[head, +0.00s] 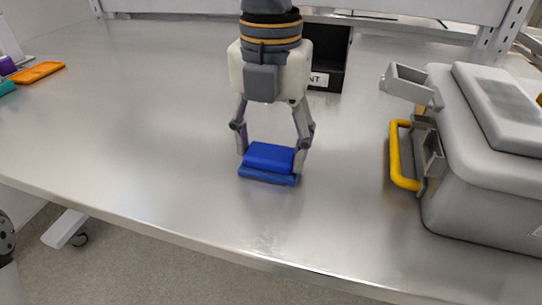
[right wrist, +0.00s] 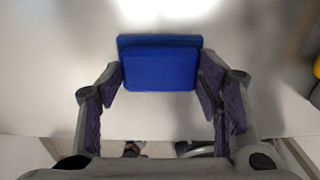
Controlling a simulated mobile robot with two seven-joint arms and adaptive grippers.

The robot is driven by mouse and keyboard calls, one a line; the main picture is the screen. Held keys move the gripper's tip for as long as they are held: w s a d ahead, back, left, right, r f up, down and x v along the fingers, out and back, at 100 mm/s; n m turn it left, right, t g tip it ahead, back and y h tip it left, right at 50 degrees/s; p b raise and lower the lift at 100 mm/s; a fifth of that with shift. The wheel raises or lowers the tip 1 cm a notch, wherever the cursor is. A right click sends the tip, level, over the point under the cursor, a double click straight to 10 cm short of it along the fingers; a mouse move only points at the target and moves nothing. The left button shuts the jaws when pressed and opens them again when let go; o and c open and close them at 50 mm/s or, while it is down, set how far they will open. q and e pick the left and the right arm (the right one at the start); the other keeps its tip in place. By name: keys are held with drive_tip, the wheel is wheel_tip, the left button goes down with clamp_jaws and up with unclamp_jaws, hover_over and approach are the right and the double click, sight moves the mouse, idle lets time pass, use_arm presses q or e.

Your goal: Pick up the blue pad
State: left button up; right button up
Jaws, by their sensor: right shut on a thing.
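The blue pad (head: 268,163) is a small two-layer blue block near the middle of the metal table (head: 150,150). My right gripper (head: 272,150) reaches down from above with one finger at each side of the pad. It is shut on the pad. In the right wrist view the pad (right wrist: 160,66) sits between the purple-lined fingertips of the right gripper (right wrist: 162,80). The pad is at or just above the tabletop; I cannot tell which. My left gripper is not in view.
A grey case (head: 470,190) with a yellow handle (head: 396,158) stands at the right. A black bin (head: 328,75) stands behind my right gripper. An orange item (head: 38,73) and a teal item (head: 6,87) lie at the far left. The table left of the pad is clear.

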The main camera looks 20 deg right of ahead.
sight(271, 151)
wheel_tip(271, 151, up, 3)
drive_tip(key=shift+r+p, duration=0.1)
drive_tip(key=shift+p, duration=0.2)
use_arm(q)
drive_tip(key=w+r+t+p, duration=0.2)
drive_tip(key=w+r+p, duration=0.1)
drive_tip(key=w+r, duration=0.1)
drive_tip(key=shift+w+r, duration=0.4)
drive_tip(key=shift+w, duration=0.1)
use_arm(e)
drive_tip(key=s+d+r, duration=0.9)
drive_tip(key=s, duration=0.1)
drive_tip(key=shift+s+r, duration=0.25)
drive_tip(key=shift+r, duration=0.1)
drive_tip(key=shift+d, duration=0.1)
